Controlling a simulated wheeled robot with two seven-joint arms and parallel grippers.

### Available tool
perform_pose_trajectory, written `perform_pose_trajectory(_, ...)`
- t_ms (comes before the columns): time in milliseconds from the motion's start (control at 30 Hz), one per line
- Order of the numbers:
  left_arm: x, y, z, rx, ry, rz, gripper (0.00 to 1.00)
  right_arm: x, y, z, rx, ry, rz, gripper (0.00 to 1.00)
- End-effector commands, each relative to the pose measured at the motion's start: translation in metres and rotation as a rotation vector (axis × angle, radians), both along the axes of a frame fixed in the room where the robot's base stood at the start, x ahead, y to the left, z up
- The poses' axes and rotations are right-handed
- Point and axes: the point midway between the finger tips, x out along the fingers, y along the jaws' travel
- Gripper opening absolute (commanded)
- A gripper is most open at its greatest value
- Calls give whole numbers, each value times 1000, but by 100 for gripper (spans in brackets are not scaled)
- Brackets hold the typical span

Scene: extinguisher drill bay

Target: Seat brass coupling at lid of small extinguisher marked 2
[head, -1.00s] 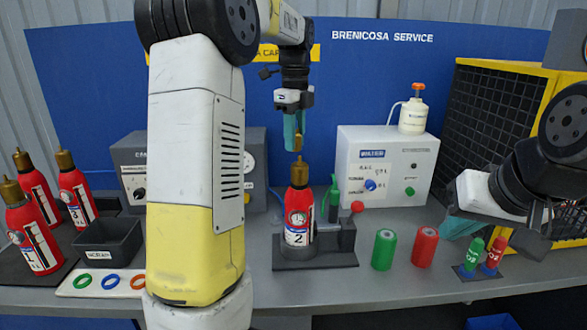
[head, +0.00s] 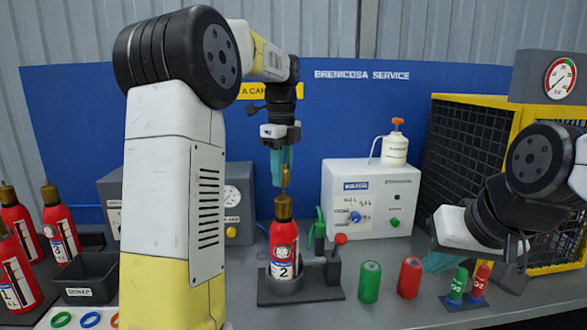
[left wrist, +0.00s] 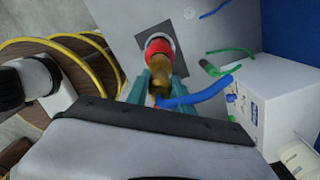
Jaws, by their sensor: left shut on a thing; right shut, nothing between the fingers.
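The small red extinguisher marked 2 (head: 284,248) stands upright in a dark holder (head: 300,291) on the bench, with a brass lid (head: 283,207) on top. My left gripper (head: 283,168) points down over it, shut on the brass coupling (head: 285,180). My right gripper (head: 440,262) is shut and empty, low over the bench at right.
A red-knobbed post (head: 340,240) and a green nozzle (head: 318,228) stand close right of the extinguisher. Green (head: 370,282) and red (head: 410,277) cylinders stand further right. Other extinguishers (head: 60,235) and a black bin (head: 88,275) are at left. A white box (head: 370,195) stands behind.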

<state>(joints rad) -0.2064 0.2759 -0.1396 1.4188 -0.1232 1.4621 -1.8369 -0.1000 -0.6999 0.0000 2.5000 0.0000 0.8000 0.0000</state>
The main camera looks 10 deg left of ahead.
Motion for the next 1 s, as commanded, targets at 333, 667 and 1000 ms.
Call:
perform_pose_trajectory(333,0,0,-18,0,0,-1,0,0,0,0,0,0,0,0)
perform_pose_trajectory(667,0,0,-30,0,0,-1,0,0,0,0,0,0,0,0)
perform_pose_trajectory(1000,0,0,-33,0,-1,-1,0,0,0,0,0,0,0,0)
